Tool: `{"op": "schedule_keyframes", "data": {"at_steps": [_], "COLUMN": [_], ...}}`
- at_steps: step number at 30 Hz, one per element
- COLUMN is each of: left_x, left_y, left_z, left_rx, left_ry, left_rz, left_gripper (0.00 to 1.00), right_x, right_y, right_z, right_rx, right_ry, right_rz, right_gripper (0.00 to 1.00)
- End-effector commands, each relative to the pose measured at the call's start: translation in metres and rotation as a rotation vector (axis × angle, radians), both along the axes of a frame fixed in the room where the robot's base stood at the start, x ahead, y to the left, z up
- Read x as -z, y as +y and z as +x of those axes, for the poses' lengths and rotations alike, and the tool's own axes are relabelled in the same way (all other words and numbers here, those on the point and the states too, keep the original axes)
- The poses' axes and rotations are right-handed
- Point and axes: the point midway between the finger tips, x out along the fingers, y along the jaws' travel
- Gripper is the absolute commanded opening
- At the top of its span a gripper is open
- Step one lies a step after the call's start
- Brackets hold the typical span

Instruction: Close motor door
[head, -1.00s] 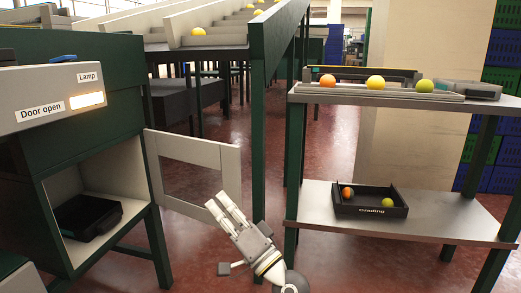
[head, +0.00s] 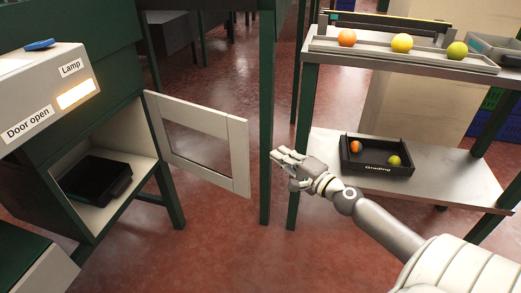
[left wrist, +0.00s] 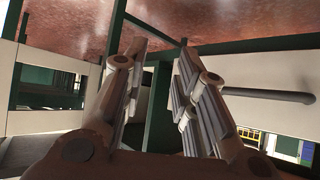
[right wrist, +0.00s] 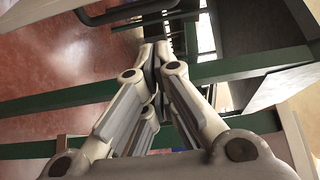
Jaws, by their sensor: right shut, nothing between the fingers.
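The motor door (head: 238,155) is a pale frame with a window, hinged on the right side of the green cabinet's open compartment (head: 147,158). It stands swung open to the right. A black box (head: 92,182) sits inside the compartment. A sign reads "Door open" (head: 28,124) beside a lit lamp (head: 77,94). My right gripper (head: 279,158) is shut and empty, just right of the door's free edge in the picture, with a visible gap. It also shows shut in the right wrist view (right wrist: 155,58). My left gripper (left wrist: 160,58) shows only in the left wrist view, open and empty.
A green post (head: 266,120) stands behind the door's free edge. At right, a shelf stand holds a tray (head: 400,52) with three fruits on top and a black "Grading" box (head: 376,169) with fruit below. The red floor (head: 225,250) in front of the door is clear.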

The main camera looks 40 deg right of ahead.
Motion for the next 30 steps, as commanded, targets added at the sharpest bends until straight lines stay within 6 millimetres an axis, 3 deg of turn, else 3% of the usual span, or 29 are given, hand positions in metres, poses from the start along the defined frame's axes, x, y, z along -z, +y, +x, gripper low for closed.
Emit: {"op": "schedule_keyframes", "data": {"at_steps": [6,14,21,30], "left_x": [-0.003,-0.011,-0.011,-0.012], "left_y": [-0.002,-0.005,-0.005,-0.005], "left_z": [0.004,0.012,0.012,0.012], "left_rx": [0.002,0.005,0.006,0.006], "left_ry": [-0.026,-0.081,-0.076,-0.083], "left_rz": [-0.005,-0.018,-0.017,-0.019], "left_gripper": [0.27,0.27,0.27,0.27], "right_x": [-0.001,-0.001,0.0,0.0], "right_y": [0.003,0.008,0.038,0.043], "right_z": [0.035,0.067,0.05,0.047], "right_rx": [0.001,0.001,-0.001,0.001], "right_ry": [-0.003,-0.001,0.0,0.0], "right_rz": [-0.003,-0.004,0.0,-0.002], "right_gripper": [0.0,0.0,0.0,0.0]}}
